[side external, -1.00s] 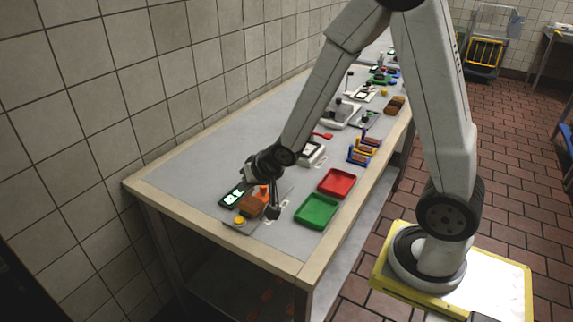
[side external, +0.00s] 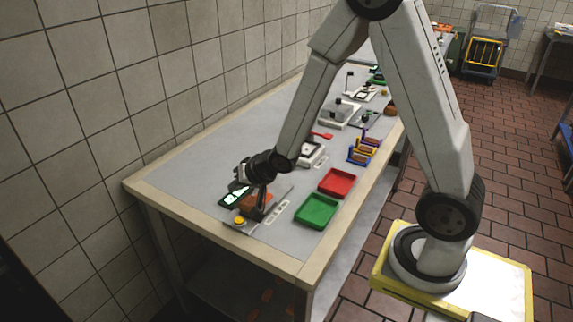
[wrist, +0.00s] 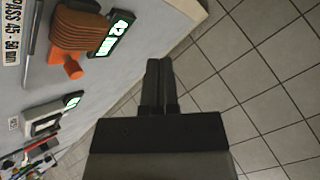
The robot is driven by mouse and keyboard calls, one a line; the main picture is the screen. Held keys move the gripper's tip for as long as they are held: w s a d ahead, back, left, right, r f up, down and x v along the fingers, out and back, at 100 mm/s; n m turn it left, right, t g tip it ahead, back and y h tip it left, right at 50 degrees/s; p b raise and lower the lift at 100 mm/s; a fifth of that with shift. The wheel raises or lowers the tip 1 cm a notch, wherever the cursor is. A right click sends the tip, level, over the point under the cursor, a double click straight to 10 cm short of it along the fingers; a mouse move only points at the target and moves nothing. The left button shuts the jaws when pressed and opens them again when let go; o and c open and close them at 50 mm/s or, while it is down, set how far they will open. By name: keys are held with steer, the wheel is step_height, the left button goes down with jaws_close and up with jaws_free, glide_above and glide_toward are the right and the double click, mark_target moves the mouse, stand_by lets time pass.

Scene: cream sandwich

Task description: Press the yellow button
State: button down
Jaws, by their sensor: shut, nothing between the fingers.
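The yellow button (side external: 239,221) is on the plate at the near end of the table, left of the brown stack (side external: 251,203). It is outside the wrist view. My gripper (side external: 236,183) is above the far side of this station, close to the lit display (side external: 238,196), and apart from the button. In the wrist view my fingers (wrist: 158,76) are together, with nothing between them and tiles behind. The brown stack (wrist: 84,30), an orange knob (wrist: 68,66) and the display (wrist: 112,34) lie to their left. The display appears to read 42 mm.
A label strip (side external: 278,212) lies beside the station; in the wrist view its label (wrist: 10,35) shows PASS and a range in mm. Green tray (side external: 316,210) and red tray (side external: 337,182) stand to the right. The tiled wall (side external: 90,110) is at left.

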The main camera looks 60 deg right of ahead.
mark_target(241, 222)
steer(key=shift+f, duration=4.2)
steer(key=shift+f, duration=0.85)
steer(key=shift+r, duration=0.9)
steer(key=shift+r, duration=2.5)
steer(key=shift+s, duration=0.1)
